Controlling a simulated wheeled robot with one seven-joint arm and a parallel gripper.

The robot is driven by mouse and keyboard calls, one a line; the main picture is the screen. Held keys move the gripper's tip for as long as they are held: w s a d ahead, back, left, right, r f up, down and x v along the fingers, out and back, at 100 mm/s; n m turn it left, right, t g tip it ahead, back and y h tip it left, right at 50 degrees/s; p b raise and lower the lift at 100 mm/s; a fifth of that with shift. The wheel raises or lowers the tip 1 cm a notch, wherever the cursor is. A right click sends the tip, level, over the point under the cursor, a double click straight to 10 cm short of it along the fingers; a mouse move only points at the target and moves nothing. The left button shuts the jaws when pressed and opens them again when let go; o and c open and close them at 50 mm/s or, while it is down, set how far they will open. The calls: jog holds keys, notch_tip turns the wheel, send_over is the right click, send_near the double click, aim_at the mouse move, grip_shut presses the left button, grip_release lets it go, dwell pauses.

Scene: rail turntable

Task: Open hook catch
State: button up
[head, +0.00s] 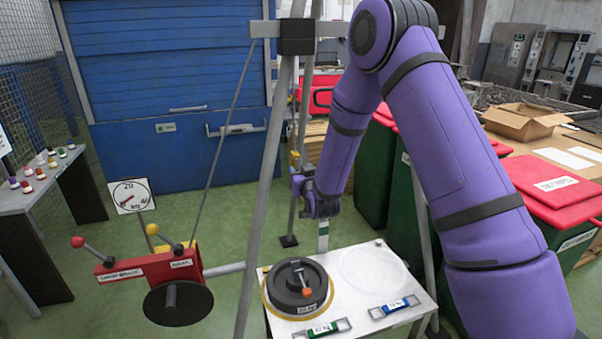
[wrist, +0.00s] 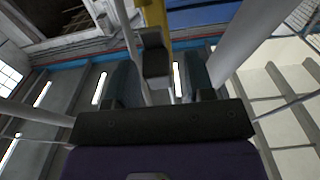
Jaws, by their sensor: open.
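My gripper (head: 299,186) is raised beside the hanging line under the frame, above the back of the white table. In the wrist view my gripper (wrist: 152,88) is open, with one dark finger on each side of a grey block (wrist: 155,58). I cannot tell whether the fingers touch this block, or whether it is the hook catch. A yellow part (wrist: 153,14) is above the block. In the head view a small yellow block (head: 294,160) hangs just above my gripper. The hook and its catch are too small and partly hidden there to tell their state.
A black weight (head: 297,287) with an orange-topped handle sits on the white table (head: 378,293). A red winch (head: 150,268) with levers stands left. Grey frame legs (head: 268,170) rise close to my arm. Green bins (head: 378,175) stand right.

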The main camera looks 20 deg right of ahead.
aim_at(298, 168)
grip_shut()
jog(key=shift+r, duration=0.1)
jog(key=g, duration=0.2)
jog(key=r+g, duration=0.1)
jog(key=g, duration=0.1)
jog(key=shift+s+r, duration=0.2)
jog(key=shift+s, duration=0.2)
jog(key=g, duration=0.1)
jog(key=r+g, duration=0.1)
jog(key=g, duration=0.1)
jog(key=shift+s+r, duration=0.1)
jog(key=shift+s, duration=0.05)
jog(key=g, duration=0.1)
jog(key=r+g, duration=0.1)
jog(key=shift+a+g, duration=0.1)
jog(key=shift+g, duration=0.3)
jog(key=shift+w+r+g, duration=0.1)
jog(key=shift+r+g, duration=0.15)
jog(key=shift+g, duration=0.6)
jog(key=shift+w+r+g, duration=0.15)
jog(key=shift+r+g, duration=0.15)
jog(key=shift+g, duration=0.6)
jog(key=shift+w+r+g, duration=0.1)
jog(key=shift+r+g, duration=0.15)
jog(key=shift+g, duration=0.6)
